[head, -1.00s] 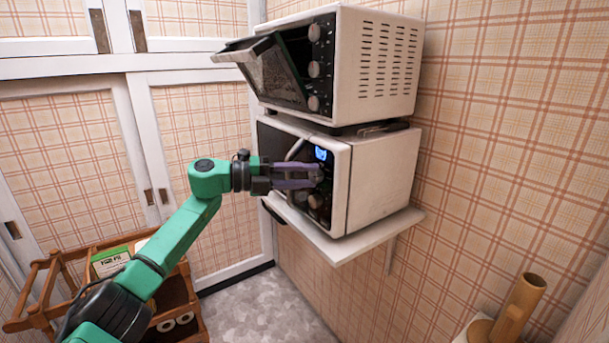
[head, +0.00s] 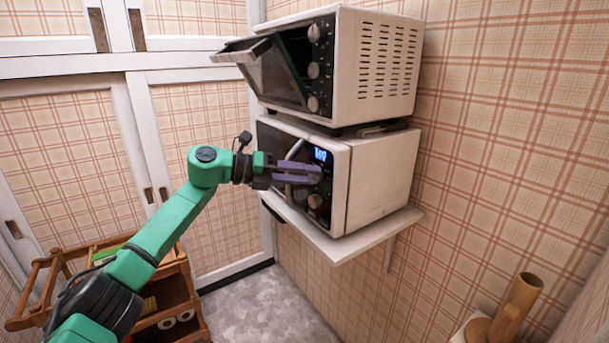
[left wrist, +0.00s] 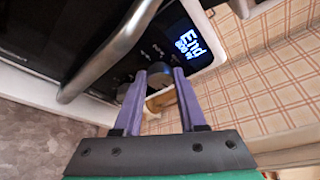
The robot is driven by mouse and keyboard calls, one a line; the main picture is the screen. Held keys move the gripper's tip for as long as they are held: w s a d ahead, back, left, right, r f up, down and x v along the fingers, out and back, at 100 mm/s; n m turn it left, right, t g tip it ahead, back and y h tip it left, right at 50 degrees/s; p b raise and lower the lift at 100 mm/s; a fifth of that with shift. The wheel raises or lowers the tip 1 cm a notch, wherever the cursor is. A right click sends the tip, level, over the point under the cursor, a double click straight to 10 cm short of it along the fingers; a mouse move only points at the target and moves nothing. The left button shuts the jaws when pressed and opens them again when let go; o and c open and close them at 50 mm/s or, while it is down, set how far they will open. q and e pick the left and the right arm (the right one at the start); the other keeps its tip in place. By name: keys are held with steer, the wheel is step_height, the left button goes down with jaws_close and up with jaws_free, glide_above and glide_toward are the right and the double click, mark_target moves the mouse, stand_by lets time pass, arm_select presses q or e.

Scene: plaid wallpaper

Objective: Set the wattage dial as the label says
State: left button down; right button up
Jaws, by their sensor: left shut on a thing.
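The microwave (head: 376,178) stands on a wall shelf, with a dark control panel at its front right. Its lit display (head: 321,155) shows "End" with a smaller wattage line, seemingly "800 W", in the left wrist view (left wrist: 189,44). My left gripper (head: 314,174) is shut on the upper dial (left wrist: 157,82), below the display. The fingers sit on both sides of it and hide most of it in the head view. A lower knob (head: 315,201) is free below the fingers. I cannot make out a label naming a wattage. My right gripper is not in view.
A toaster oven (head: 376,68) with its door (head: 270,68) partly open sits on the microwave. The microwave's handle (left wrist: 115,45) is close to my left fingers. The white shelf (head: 340,246) juts out below. A wooden cart (head: 172,322) stands lower left.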

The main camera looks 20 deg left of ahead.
arm_select(q)
steer(key=shift+f, duration=0.1)
steer(key=shift+c, duration=2.3)
jaws_free()
steer(key=b+v, duration=0.3)
steer(key=v, duration=1.1)
steer(key=shift+a, duration=0.3)
steer(key=shift+s, duration=0.1)
